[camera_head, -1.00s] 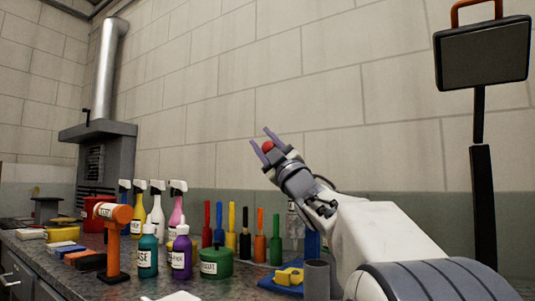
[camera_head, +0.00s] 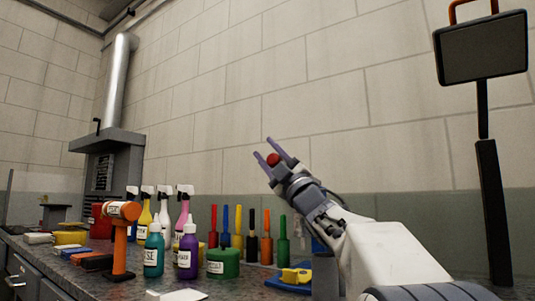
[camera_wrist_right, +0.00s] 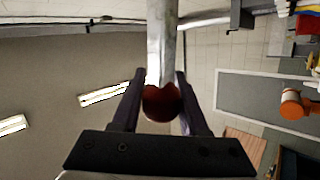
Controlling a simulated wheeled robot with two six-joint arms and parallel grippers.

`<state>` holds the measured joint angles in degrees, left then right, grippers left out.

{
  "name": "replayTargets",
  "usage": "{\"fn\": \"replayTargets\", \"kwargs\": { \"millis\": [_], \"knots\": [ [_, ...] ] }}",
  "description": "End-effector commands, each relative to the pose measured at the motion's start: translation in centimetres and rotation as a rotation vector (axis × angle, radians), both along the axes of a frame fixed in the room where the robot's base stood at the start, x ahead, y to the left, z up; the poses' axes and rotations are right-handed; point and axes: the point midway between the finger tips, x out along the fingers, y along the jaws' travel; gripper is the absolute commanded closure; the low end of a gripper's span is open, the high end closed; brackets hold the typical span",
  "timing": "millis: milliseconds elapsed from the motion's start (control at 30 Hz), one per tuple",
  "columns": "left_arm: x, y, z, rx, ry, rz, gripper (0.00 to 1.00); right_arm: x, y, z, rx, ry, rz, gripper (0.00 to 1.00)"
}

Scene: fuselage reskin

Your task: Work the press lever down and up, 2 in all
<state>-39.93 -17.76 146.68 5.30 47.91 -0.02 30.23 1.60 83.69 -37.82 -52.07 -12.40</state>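My right gripper (camera_head: 272,150) is raised in front of the wall, fingers pointing up and left. Its two purple fingers sit on either side of a red ball-shaped knob (camera_head: 273,160). In the right wrist view, the knob (camera_wrist_right: 161,103) fills the gap between the fingers (camera_wrist_right: 160,85), and they look closed on it. A silver bar (camera_wrist_right: 163,45), seemingly the press lever, runs from the knob toward the top of that view. In the head view, I cannot make out the bar; the press body is not clearly seen. My left gripper is in neither view.
The bench holds an orange-headed stand (camera_head: 119,240), spray bottles (camera_head: 164,215), a teal bottle (camera_head: 153,255), a purple bottle (camera_head: 188,256), a green tub (camera_head: 222,264) and several coloured handles (camera_head: 252,245). A dark panel on a post (camera_head: 482,50) stands right. The air above the bench is open.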

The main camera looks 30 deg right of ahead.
Motion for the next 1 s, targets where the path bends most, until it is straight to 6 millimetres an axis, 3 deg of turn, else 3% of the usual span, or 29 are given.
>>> {"fn": "replayTargets", "kwargs": {
  "millis": [33, 67, 467, 1000],
  "knots": [
    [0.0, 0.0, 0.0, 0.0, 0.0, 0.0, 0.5, 0.0, -0.1, 0.0, 0.001, 0.0, -0.001, 0.36],
    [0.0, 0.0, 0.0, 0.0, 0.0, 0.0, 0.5, 0.0, 0.0, 0.0, 0.001, 0.0, -0.001, 0.28],
    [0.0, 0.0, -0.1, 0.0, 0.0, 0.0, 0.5, -0.4, -0.1, -0.4, 0.0, 0.0, -0.001, 0.28],
    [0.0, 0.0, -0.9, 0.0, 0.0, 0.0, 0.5, -7.0, -1.4, -6.4, 0.001, 0.0, -0.004, 0.28]
  ]
}}
